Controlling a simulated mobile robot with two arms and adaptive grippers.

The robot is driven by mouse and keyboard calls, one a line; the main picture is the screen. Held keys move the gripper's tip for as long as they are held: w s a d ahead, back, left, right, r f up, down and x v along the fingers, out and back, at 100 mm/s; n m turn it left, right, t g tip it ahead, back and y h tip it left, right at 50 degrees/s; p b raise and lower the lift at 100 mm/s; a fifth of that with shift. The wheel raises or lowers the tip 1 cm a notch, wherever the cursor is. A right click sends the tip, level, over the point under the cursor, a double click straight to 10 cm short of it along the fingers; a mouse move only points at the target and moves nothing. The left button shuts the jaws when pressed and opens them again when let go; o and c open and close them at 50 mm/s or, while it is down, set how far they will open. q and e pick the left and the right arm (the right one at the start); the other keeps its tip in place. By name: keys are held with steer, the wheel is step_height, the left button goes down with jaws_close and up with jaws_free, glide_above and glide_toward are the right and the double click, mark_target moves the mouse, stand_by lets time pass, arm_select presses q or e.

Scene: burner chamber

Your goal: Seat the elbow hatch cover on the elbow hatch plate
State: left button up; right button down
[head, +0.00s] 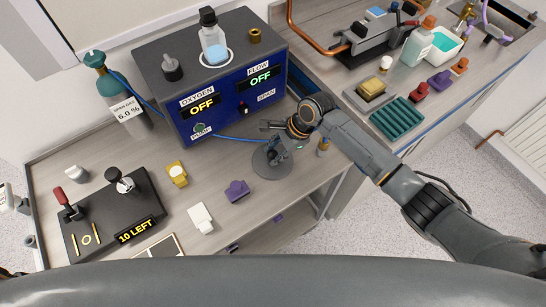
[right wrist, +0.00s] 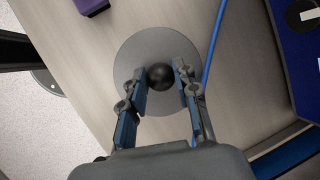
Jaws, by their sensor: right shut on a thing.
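The cover appears to be the round grey disc (head: 268,165) with a black ball knob, near the right front part of the bench. In the right wrist view the disc (right wrist: 130,52) lies under my fingers with its knob (right wrist: 160,76) in the middle. My right gripper (head: 274,145) is shut on that knob, one finger on each side, also seen in the right wrist view (right wrist: 160,72). I cannot tell whether the disc touches the bench or hangs just above it. I cannot make out the elbow hatch plate. My left gripper is not in view.
A blue analyser box (head: 228,96) stands behind the disc, with a blue tube (head: 232,137) running close by. A purple part (head: 236,190), a white part (head: 201,218) and a yellow part (head: 177,173) lie to the left. A black panel (head: 115,215) is farther left.

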steer(key=shift+r+b, duration=0.35)
steer(key=shift+r, duration=0.25)
steer(key=s+a+r+b, duration=0.1)
steer(key=s+a+r, duration=0.1)
steer(key=s+r, duration=0.4)
steer(key=s+a+r+b, duration=0.1)
steer(key=s+a+r, duration=0.1)
steer(key=s+r, duration=0.3)
steer(key=shift+s+a+r+b, duration=0.3)
steer(key=shift+s+r+b, duration=0.1)
steer(key=shift+s, duration=0.7)
steer(key=c, duration=1.7)
jaws_free()
jaws_close()
